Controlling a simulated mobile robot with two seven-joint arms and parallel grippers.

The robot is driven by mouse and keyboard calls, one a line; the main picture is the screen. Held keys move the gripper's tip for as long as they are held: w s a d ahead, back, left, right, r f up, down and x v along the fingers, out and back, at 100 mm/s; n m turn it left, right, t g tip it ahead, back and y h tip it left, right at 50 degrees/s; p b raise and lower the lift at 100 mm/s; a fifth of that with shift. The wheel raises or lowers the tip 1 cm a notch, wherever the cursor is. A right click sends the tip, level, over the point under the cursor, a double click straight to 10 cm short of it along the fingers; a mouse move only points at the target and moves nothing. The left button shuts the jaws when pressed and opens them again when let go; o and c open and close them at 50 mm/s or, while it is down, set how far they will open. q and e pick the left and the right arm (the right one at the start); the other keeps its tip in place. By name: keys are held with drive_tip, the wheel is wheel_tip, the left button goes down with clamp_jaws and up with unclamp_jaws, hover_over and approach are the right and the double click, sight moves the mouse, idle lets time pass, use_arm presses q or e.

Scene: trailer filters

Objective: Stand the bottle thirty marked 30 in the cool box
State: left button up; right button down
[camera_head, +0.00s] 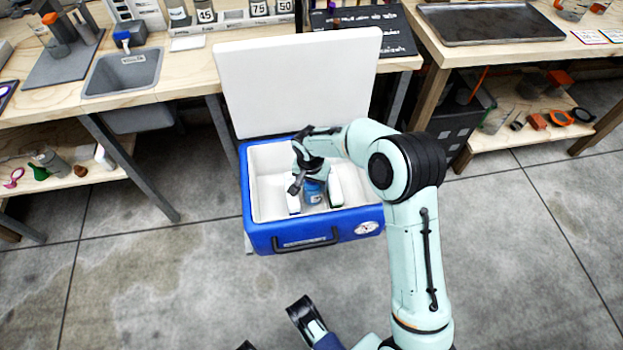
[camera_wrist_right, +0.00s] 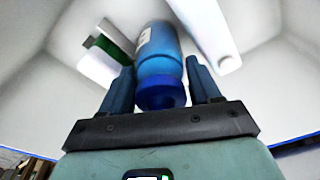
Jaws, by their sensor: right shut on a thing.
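The blue cool box (camera_head: 260,232) stands open on the floor, its white lid raised at the back. My right gripper (camera_head: 313,181) reaches down inside it, shut on a blue bottle (camera_head: 314,194). In the right wrist view the bottle (camera_wrist_right: 158,60) has a darker blue cap between the two fingers (camera_wrist_right: 162,92) and a partly visible white label. Its number cannot be read. The bottle's base is hidden, so I cannot tell if it touches the box floor. Part of my left gripper (camera_head: 304,312) shows at the bottom edge; its jaw opening is unclear.
The box walls are close around. Workbenches with a grey sink (camera_head: 122,72) and a dark tray (camera_head: 490,23) stand behind.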

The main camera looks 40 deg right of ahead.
idle(0.3)
unclamp_jaws()
drive_tip(key=shift+f, duration=0.1)
use_arm(q)
drive_tip(key=shift+f, duration=0.1)
use_arm(e)
drive_tip(key=shift+s, duration=0.1)
drive_tip(key=shift+r+p, duration=1.05)
drive_tip(key=shift+r, duration=0.65)
drive_tip(key=shift+r+p, duration=1.25)
drive_tip(key=shift+r, duration=0.8)
drive_tip(key=shift+r+p, duration=1.4)
drive_tip(key=shift+r, duration=0.75)
drive_tip(key=shift+r+p, duration=1.05)
drive_tip(key=shift+r, duration=0.45)
use_arm(q)
drive_tip(key=s+d+r+g+h+p, duration=0.1)
drive_tip(key=s+d+r+p, duration=0.1)
drive_tip(key=s+r, duration=0.3)
drive_tip(key=s+d+r+m+g+p, duration=0.1)
drive_tip(key=s+d+r+g, duration=0.1)
drive_tip(key=s+r, duration=0.3)
drive_tip(key=shift+s+d+r+h+p, duration=0.3)
drive_tip(key=shift+d+r, duration=0.5)
drive_tip(key=shift+r, duration=1.5)
use_arm(e)
drive_tip(key=shift+r, duration=2.7)
